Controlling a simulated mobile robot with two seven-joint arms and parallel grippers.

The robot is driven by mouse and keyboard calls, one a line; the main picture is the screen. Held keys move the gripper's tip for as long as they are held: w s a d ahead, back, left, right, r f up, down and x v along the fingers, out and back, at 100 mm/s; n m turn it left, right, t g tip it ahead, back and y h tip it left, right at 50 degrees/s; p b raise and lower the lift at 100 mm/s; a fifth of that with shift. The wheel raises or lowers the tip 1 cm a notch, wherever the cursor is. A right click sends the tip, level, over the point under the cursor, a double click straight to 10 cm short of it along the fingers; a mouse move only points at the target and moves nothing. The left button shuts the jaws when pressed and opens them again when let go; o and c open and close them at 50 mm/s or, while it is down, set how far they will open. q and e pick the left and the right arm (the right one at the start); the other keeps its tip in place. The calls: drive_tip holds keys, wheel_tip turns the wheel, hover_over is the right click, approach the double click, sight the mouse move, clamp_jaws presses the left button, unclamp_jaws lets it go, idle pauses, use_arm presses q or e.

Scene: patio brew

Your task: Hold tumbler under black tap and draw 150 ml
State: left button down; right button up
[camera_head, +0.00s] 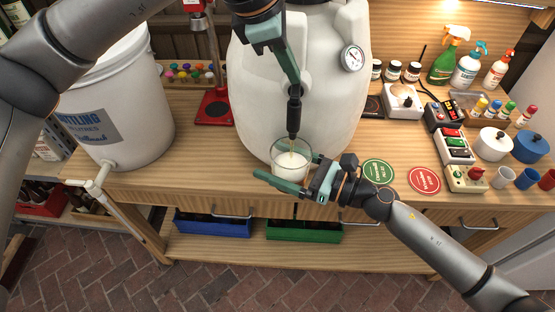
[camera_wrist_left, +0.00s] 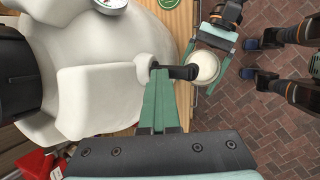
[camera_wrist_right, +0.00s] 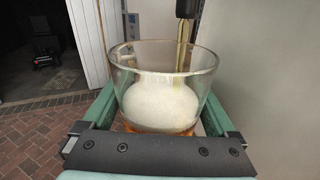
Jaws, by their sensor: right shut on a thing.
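A clear glass tumbler (camera_head: 291,163) is held under the black tap (camera_head: 294,112) on the white fermenter (camera_head: 305,75). A thin amber stream (camera_wrist_right: 182,55) runs from the tap into the tumbler. White foam fills much of the glass, with amber liquid low down in the right wrist view. My right gripper (camera_head: 291,183) is shut around the tumbler, one finger on each side. My left gripper (camera_head: 293,85) is at the tap from above, its fingers close together; in the left wrist view its fingers (camera_wrist_left: 162,105) lie against the tap's dark handle. Whether they grip it is hidden.
A white bottling bucket (camera_head: 115,105) stands left on the wooden bench (camera_head: 190,170). A red stand (camera_head: 213,108) is between bucket and fermenter. Green (camera_head: 378,172) and red (camera_head: 424,180) round mats lie right of the tumbler. Bottles, jars and devices crowd the bench's right side.

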use_arm(q)
drive_tip(key=shift+f, duration=0.1)
idle(0.3)
wheel_tip(320, 180, up, 7)
drive_tip(key=shift+r, duration=0.1)
idle(0.4)
drive_tip(key=v, duration=1.2)
idle(0.5)
use_arm(e)
drive_tip(key=s, duration=0.8)
drive_tip(key=shift+a, duration=0.15)
